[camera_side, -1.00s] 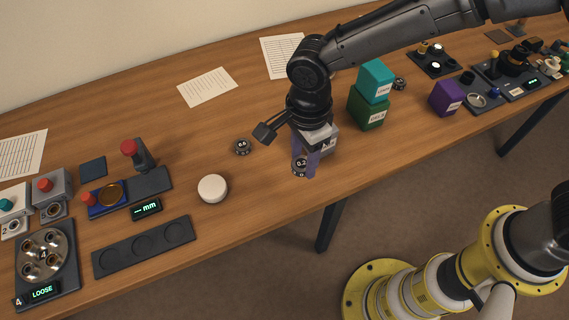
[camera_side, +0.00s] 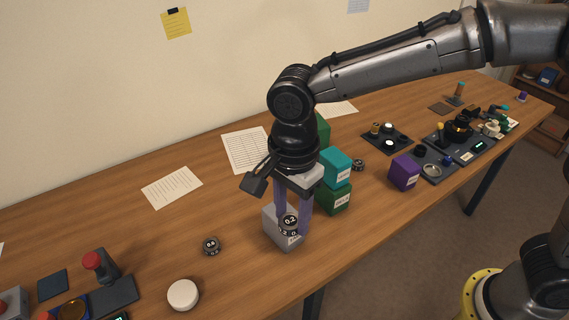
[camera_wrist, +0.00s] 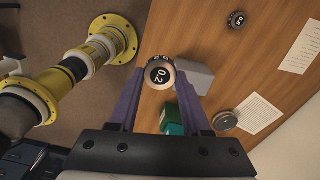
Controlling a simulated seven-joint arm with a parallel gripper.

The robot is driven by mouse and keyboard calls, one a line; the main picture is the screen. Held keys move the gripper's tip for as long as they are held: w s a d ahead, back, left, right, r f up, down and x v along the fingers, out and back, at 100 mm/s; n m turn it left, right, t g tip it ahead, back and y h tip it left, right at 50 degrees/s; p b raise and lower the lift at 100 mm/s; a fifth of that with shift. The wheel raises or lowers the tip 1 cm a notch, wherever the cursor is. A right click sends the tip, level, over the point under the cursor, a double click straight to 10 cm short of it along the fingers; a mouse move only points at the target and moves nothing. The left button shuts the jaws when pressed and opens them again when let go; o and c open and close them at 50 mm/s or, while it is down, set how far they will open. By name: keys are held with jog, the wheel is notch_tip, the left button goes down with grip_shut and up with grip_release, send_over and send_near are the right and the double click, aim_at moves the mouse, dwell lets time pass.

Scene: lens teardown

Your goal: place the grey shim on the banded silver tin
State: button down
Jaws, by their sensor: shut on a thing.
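My gripper (camera_side: 290,222) is shut on a small round dark-topped piece marked 0.2, which I take as the grey shim (camera_wrist: 159,74); it also shows in the side view (camera_side: 289,224). The shim is held in the air between the fingertips, in front of a grey box in the side view. I cannot clearly identify the banded silver tin.
The grey box (camera_side: 270,222) stands close by the gripper. Teal (camera_side: 333,163) and green (camera_side: 331,200) boxes are stacked behind it, with a purple box (camera_side: 404,172) to the right. A disc marked 0.8 (camera_side: 211,246) and a white round tin (camera_side: 183,295) lie left.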

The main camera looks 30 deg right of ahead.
jog(key=w+d+r+m, duration=0.1)
jog(key=w+d, duration=0.2)
jog(key=w, duration=0.8)
jog(key=w+d+r+m, duration=0.1)
jog(key=w+d, duration=0.3)
jog(key=w, duration=0.6)
jog(key=w+d+f, duration=0.2)
jog(key=d+f, duration=0.2)
jog(key=w+d+f+m, duration=0.1)
jog(key=w+d+f, duration=0.2)
jog(key=d+f, duration=0.1)
jog(key=w+d+f+m, duration=0.1)
jog(key=w+d+f, duration=0.1)
jog(key=d+f, duration=0.2)
jog(key=shift+w+d+f, duration=0.15)
jog(key=shift+w+f, duration=0.25)
jog(key=shift+f, duration=2.3)
jog(key=shift+c, duration=1.8)
grip_release()
jog(key=shift+f, duration=0.15)
